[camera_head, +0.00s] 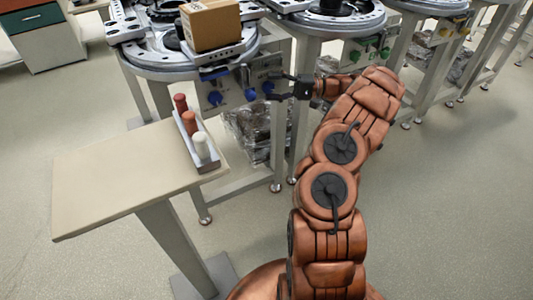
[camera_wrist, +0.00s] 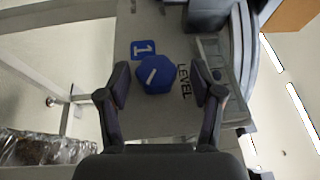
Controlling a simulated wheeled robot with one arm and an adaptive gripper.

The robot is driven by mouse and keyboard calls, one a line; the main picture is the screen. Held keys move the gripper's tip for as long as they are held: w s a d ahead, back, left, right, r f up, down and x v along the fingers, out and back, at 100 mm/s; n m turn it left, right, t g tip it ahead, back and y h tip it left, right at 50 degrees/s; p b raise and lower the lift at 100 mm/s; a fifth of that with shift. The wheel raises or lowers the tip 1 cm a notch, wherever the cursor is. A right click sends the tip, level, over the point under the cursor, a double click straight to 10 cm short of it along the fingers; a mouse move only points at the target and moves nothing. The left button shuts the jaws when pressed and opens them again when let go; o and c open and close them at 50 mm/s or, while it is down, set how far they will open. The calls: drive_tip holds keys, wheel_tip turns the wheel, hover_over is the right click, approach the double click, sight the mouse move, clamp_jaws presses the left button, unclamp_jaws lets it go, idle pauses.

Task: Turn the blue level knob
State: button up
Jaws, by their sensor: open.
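The blue level knob (camera_wrist: 155,75) shows in the wrist view on a grey panel, with the word LEVEL printed to its right and a blue tag marked 1 above it. A white line marks its face. My gripper (camera_wrist: 162,90) is open, with one finger to the left of the knob and one to the right; gaps show on both sides. In the head view my gripper (camera_head: 275,89) reaches left to the front panel under the ring track. Blue knobs (camera_head: 250,94) show on that panel just left of the fingers.
A beige table (camera_head: 120,175) stands at the left with a holder of red, orange and white pegs (camera_head: 201,146). A cardboard box (camera_head: 210,24) sits on the track above the panel. A panel with green knobs (camera_head: 368,50) is farther right. Wrapped material (camera_head: 250,133) lies below the track.

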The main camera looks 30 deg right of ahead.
drive_tip(key=shift+r+h+p, duration=0.2)
drive_tip(key=shift+h+p, duration=0.1)
drive_tip(key=shift+p, duration=0.45)
drive_tip(key=shift+s+n+g+h+p, duration=0.1)
drive_tip(key=shift+n+g+h+p, duration=0.25)
drive_tip(key=shift+p, duration=0.3)
drive_tip(key=n+g+h+p, duration=0.1)
drive_tip(key=h+p, duration=0.1)
drive_tip(key=h, duration=0.1)
drive_tip(key=shift+r, duration=0.2)
drive_tip(key=shift+a+r+n+g+h+p, duration=0.1)
drive_tip(key=shift+n+g+h+p, duration=0.15)
drive_tip(key=shift+h+p, duration=0.45)
drive_tip(key=shift+a+n+g+h+p, duration=0.1)
drive_tip(key=shift+n+g+h+p, duration=0.2)
drive_tip(key=shift+h, duration=0.65)
drive_tip(key=shift+a+r+n+h+p, duration=0.1)
drive_tip(key=shift+n+h+p, duration=0.05)
drive_tip(key=shift+h+p, duration=0.7)
drive_tip(key=shift+a+r+n+h+p, duration=0.1)
drive_tip(key=shift+n+h+p, duration=0.05)
drive_tip(key=shift+h+p, duration=0.7)
drive_tip(key=shift+a+n+g+h+p, duration=0.2)
drive_tip(key=shift+n+g+h+p, duration=0.25)
drive_tip(key=shift+h+p, duration=1.1)
drive_tip(key=shift+h, duration=0.35)
